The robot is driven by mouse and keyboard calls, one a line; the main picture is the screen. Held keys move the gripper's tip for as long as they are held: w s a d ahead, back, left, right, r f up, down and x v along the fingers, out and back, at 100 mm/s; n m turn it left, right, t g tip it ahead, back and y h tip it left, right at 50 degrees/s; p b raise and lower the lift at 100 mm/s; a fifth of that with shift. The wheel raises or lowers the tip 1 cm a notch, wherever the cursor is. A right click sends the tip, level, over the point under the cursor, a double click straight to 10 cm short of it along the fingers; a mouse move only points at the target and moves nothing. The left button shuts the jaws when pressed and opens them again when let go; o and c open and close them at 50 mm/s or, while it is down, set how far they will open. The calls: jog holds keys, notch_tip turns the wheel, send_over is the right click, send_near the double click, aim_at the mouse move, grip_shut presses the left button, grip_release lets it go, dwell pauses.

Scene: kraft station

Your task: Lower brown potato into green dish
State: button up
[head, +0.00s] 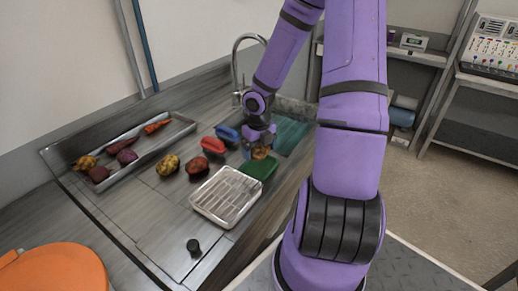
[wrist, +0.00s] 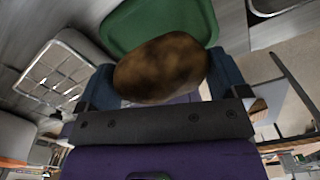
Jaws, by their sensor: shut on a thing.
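My gripper (head: 259,140) is shut on a brown potato (wrist: 161,69), which sits between the two fingers in the wrist view. In the head view the potato (head: 260,153) shows just below my gripper. The green dish (head: 260,168) lies on the counter right by the potato, on its near side in the head view. In the wrist view the green dish (wrist: 150,22) shows behind the potato, which covers part of it. I cannot tell whether the potato touches the dish.
A white ridged tray (head: 226,196) stands left of the dish. Red and blue items (head: 214,145), a yellowish potato (head: 167,165) and a reddish one (head: 197,166) lie near. A long metal tray (head: 180,128) holds several vegetables. A sink (head: 290,132) lies behind.

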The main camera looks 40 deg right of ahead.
aim_at(259, 167)
jog(key=shift+f, duration=2.35)
dwell(1.3)
jog(key=o, duration=0.6)
jog(key=shift+o, duration=0.2)
notch_tip(259, 167, up, 11)
jog(key=shift+f, duration=0.15)
dwell(0.4)
